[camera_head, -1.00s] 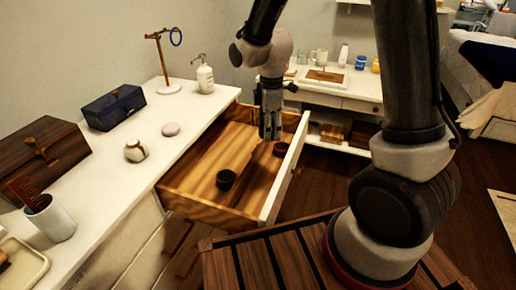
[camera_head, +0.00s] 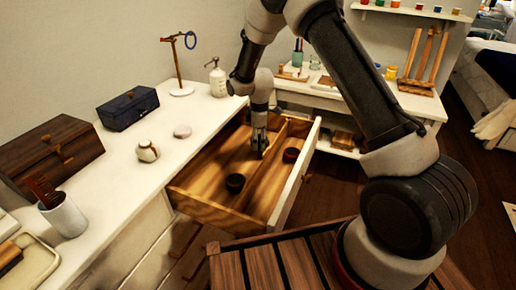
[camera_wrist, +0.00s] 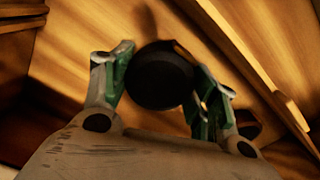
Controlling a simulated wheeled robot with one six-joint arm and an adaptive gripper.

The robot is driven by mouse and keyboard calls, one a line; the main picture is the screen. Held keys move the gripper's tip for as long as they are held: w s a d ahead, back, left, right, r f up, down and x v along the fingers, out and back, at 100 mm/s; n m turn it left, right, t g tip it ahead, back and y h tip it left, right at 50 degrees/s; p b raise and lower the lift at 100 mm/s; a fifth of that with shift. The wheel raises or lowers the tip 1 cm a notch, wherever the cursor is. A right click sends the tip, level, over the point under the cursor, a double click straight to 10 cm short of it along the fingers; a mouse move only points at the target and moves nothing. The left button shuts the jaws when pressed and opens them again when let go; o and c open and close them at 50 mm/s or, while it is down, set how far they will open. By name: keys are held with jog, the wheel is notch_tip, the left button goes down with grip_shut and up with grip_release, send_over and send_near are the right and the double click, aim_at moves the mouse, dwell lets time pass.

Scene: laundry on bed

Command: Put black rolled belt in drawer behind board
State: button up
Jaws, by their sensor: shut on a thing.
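My gripper (camera_head: 259,152) reaches down into the far part of the open drawer (camera_head: 205,211), close to the dividing board (camera_head: 266,174). In the wrist view, my gripper (camera_wrist: 161,88) is shut on a round black roll, the black rolled belt (camera_wrist: 160,76), held between its green-padded fingers. The belt is mostly hidden by the fingers in the head view. Wooden drawer surfaces lie below it; whether it touches the drawer floor I cannot tell.
The white dresser top carries a soap dispenser (camera_head: 217,82), a blue box (camera_head: 128,107) and a wooden box (camera_head: 48,155).

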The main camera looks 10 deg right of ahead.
aim_at(259, 146)
jog(key=shift+f, duration=1.65)
jog(key=shift+f, duration=0.15)
jog(key=o, duration=1.1)
